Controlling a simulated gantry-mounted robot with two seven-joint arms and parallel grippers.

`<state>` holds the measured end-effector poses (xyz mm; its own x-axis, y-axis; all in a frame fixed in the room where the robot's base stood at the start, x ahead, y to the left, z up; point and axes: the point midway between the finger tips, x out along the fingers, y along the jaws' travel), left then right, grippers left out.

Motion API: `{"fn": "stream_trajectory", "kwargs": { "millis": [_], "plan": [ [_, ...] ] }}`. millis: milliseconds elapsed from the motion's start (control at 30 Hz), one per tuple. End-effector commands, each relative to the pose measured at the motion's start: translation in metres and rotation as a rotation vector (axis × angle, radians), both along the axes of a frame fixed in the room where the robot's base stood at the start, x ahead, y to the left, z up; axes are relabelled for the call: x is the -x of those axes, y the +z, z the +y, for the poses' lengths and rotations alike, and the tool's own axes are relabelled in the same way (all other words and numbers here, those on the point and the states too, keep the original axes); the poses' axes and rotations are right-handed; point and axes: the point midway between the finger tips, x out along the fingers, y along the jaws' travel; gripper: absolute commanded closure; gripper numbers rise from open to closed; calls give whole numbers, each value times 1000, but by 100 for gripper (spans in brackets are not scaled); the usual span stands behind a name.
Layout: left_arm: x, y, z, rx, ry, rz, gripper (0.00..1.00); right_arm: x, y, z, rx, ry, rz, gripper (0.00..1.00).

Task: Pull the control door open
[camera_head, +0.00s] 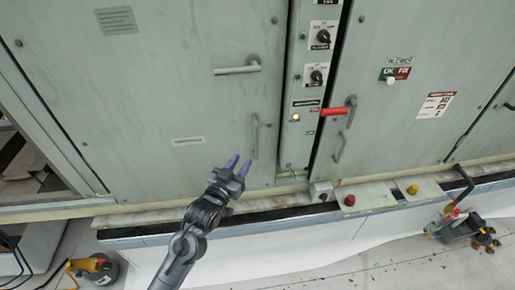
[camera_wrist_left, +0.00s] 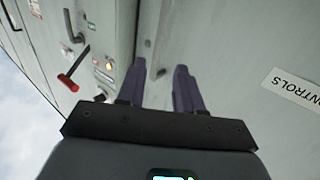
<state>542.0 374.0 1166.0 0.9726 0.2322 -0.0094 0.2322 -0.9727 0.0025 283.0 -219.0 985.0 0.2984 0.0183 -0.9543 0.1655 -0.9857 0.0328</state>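The control door (camera_head: 150,90) is the large pale green-grey panel at the left in the head view, and it looks closed. Its small label (camera_head: 187,141) reads CONTROLS in the wrist view (camera_wrist_left: 292,86). An upright grey pull handle (camera_head: 255,137) is near its right edge, and a horizontal lever handle (camera_head: 238,68) is higher up. My left gripper (camera_head: 238,163) has purple fingers and is just left of and below the pull handle. In the left wrist view the fingers (camera_wrist_left: 158,75) are apart, with no held object visible between them. My right gripper is out of view.
A narrow strip of knobs (camera_head: 317,75) runs right of the door. Beyond it, another door (camera_head: 400,130) has a red-handled lever (camera_head: 338,110) jutting out. A ledge with a red button (camera_head: 349,200) and yellow button (camera_head: 413,189) runs below.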

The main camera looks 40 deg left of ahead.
Motion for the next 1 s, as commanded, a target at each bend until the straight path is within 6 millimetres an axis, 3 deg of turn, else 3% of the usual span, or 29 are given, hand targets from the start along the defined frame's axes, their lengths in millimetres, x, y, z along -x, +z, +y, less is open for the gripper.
{"fn": "stream_trajectory", "kwargs": {
  "millis": [267, 700, 1000],
  "plan": [
    [-25, 3, 5, 0, -1, -10, 65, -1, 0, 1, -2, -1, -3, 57],
    [-90, 2, 20, 0, -2, -9, 65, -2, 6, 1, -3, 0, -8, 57],
    [-106, 1, 24, 0, -2, -8, 65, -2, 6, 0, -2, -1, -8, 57]
  ]
}}
